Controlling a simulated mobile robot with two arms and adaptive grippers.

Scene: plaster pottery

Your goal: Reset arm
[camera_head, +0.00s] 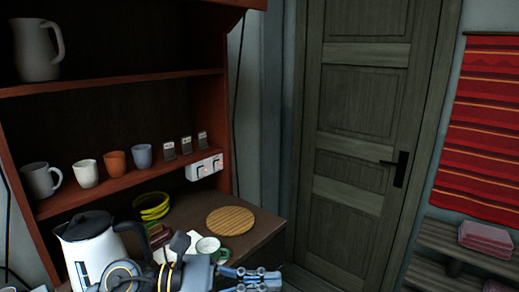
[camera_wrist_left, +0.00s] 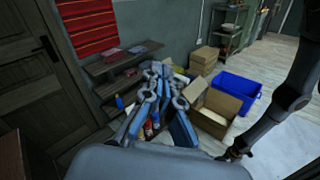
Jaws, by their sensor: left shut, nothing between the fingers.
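My left gripper (camera_head: 276,279) is at the bottom edge of the head view, in front of the wooden counter and to the right of a green-and-white cup (camera_head: 208,247). Its blue-grey fingers also show in the left wrist view (camera_wrist_left: 160,70), where they are closed together with nothing held. They point toward the low shelves and boxes beyond. My right gripper does not show in either view.
A white kettle (camera_head: 90,250), a round wooden board (camera_head: 230,221) and yellow-green rings (camera_head: 151,206) are on the counter. Cups line the red shelf. A closed door (camera_head: 355,130) is behind. Cardboard boxes (camera_wrist_left: 215,108) and a blue bin (camera_wrist_left: 237,90) stand on the floor.

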